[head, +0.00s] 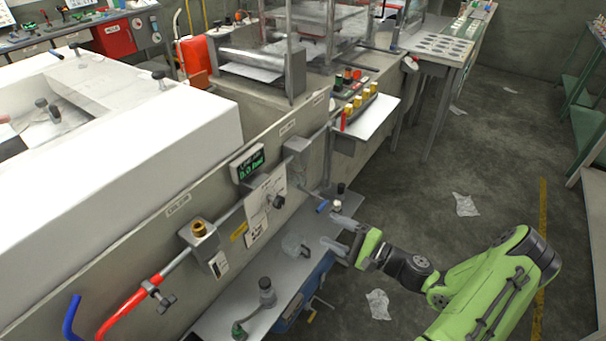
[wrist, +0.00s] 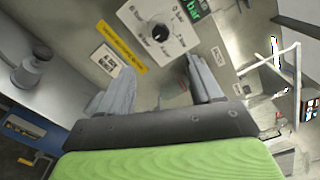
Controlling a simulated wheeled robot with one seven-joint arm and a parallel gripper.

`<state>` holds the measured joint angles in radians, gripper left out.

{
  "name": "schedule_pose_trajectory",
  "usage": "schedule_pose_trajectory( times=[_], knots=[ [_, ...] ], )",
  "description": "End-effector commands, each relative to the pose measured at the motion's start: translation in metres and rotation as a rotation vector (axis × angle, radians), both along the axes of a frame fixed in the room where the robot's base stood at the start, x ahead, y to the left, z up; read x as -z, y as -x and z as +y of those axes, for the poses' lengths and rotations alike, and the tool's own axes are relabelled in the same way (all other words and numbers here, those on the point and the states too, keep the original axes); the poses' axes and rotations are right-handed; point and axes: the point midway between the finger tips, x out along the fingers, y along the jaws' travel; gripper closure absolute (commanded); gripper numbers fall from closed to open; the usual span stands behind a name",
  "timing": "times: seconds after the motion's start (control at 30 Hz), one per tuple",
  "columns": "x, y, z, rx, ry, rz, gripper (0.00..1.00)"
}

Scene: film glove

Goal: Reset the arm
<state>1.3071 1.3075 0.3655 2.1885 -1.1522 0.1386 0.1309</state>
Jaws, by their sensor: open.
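My green arm reaches in from the lower right in the head view. My gripper (head: 338,233) is open, its two grey fingers pointing left toward the side of the long machine. In the wrist view my gripper (wrist: 158,88) shows both fingers spread apart with nothing held between them. Beyond the fingers is a white dial plate (wrist: 158,28) with a dark knob, fixed to the machine wall. In the head view this plate (head: 262,207) is left of my gripper. The fingers are above the grey lower shelf, near its right edge.
The lower shelf (head: 240,318) carries a dark-capped fitting (head: 267,292) and a clear item (head: 295,245). A blue-handled valve (head: 322,206) juts out just above my gripper. Red hose (head: 125,308) runs at lower left. Open floor (head: 420,215) with paper scraps lies to the right.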

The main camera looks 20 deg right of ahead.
Motion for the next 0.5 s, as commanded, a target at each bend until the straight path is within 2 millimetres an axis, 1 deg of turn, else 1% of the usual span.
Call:
schedule_pose_trajectory(
  times=[0.1,0.17,0.27,0.3,0.33,0.4,0.5],
  knots=[
    [-0.001,0.000,0.002,-0.011,0.010,0.003,0.35],
    [-0.003,0.000,0.011,-0.054,0.055,0.011,0.35],
    [-0.010,0.007,0.042,-0.225,0.230,0.047,0.35],
    [-0.013,0.012,0.056,-0.311,0.324,0.068,0.35],
    [-0.015,0.017,0.065,-0.374,0.396,0.083,0.35],
    [-0.021,0.030,0.083,-0.507,0.562,0.117,0.35],
    [-0.034,0.049,0.098,-0.663,0.796,0.155,0.35]
  ],
)
